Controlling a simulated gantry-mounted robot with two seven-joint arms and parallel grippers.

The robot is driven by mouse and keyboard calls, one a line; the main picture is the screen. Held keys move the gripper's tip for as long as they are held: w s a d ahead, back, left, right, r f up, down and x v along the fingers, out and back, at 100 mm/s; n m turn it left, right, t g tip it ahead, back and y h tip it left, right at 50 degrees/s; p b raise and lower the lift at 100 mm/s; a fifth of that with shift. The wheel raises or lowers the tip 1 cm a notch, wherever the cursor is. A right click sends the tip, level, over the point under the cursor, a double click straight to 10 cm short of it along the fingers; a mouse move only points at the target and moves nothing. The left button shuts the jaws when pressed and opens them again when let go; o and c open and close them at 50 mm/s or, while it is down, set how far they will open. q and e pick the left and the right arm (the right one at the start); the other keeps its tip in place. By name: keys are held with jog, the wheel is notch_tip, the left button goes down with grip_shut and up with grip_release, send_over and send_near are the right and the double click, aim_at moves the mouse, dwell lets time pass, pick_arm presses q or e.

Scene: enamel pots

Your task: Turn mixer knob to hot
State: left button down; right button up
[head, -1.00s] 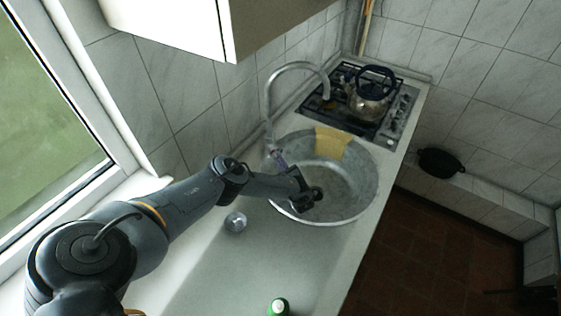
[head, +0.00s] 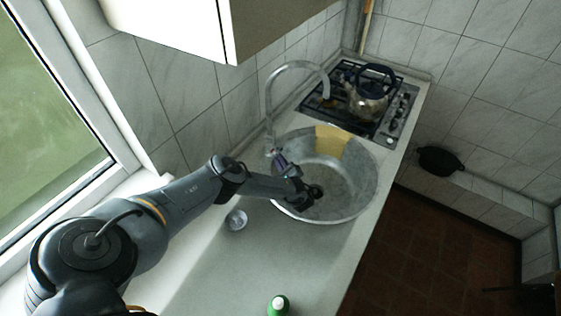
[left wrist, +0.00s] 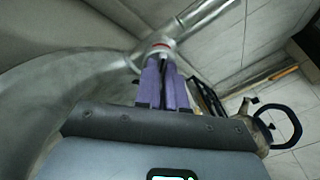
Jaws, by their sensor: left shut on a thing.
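The metal mixer tap (head: 266,100) rises at the left rim of the round sink, its tall spout arching over it. In the left wrist view the tap's body (left wrist: 150,50) is close up, with a small red mark facing me. My left gripper (head: 278,157) has purple fingers and is at the tap's base. In the left wrist view the fingers of this gripper (left wrist: 163,72) are close together, shut on the mixer knob beside the red mark. The knob is mostly hidden by the fingers. My right gripper is not in view.
The round sink (head: 357,190) has a yellow cloth (head: 331,142) over its far rim. A kettle (head: 367,103) stands on the gas hob (head: 347,81) behind it.

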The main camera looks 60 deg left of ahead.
pick_arm(q)
jog(key=c, duration=1.2)
grip_release()
jog(key=shift+d, duration=0.15)
jog(key=shift+s+d+p, duration=0.25)
jog(key=shift+d+p, duration=0.45)
jog(key=shift+d, duration=1.05)
jog(key=shift+s+d+p, duration=0.25)
jog(key=shift+d+p, duration=0.4)
jog(key=shift+d, duration=1.1)
jog(key=shift+s+d+p, duration=0.25)
jog(key=shift+d+p, duration=0.45)
jog(key=shift+d, duration=1.05)
